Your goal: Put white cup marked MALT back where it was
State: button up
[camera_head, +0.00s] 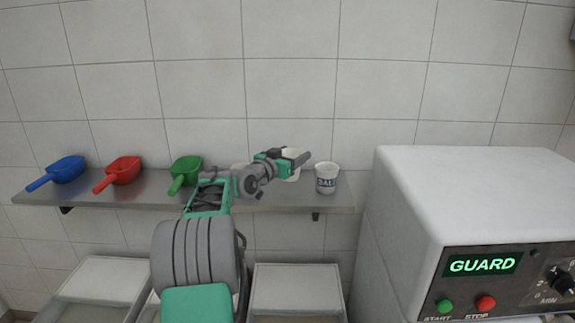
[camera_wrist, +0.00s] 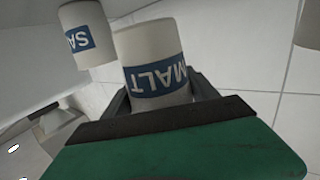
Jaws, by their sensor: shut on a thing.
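The white cup marked MALT (camera_wrist: 152,58) shows in the wrist view with a blue label band, between the two dark fingers of my gripper (camera_wrist: 158,98). My gripper is shut on it. In the head view my gripper (camera_head: 294,163) is at the right part of the steel shelf (camera_head: 110,190), and the MALT cup (camera_head: 291,165) is mostly hidden behind it. I cannot tell whether the cup touches the shelf.
A second white cup, its label partly readable as SAL (camera_head: 327,178), stands right of my gripper; it also shows in the wrist view (camera_wrist: 86,35). Blue (camera_head: 62,172), red (camera_head: 121,170) and green (camera_head: 186,172) scoops lie on the shelf. A white machine (camera_head: 480,195) stands at right.

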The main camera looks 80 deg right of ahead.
jog(key=shift+w+d+f, duration=0.1)
jog(key=shift+w+f, duration=0.45)
jog(key=shift+f, duration=0.05)
jog(key=f, duration=0.2)
jog(key=f+p, duration=0.1)
jog(key=shift+w+f, duration=0.3)
jog(key=shift+f, duration=0.05)
jog(key=shift+f, duration=0.1)
jog(key=shift+f, duration=0.15)
jog(key=o, duration=1.4)
jog(key=shift+c, duration=0.2)
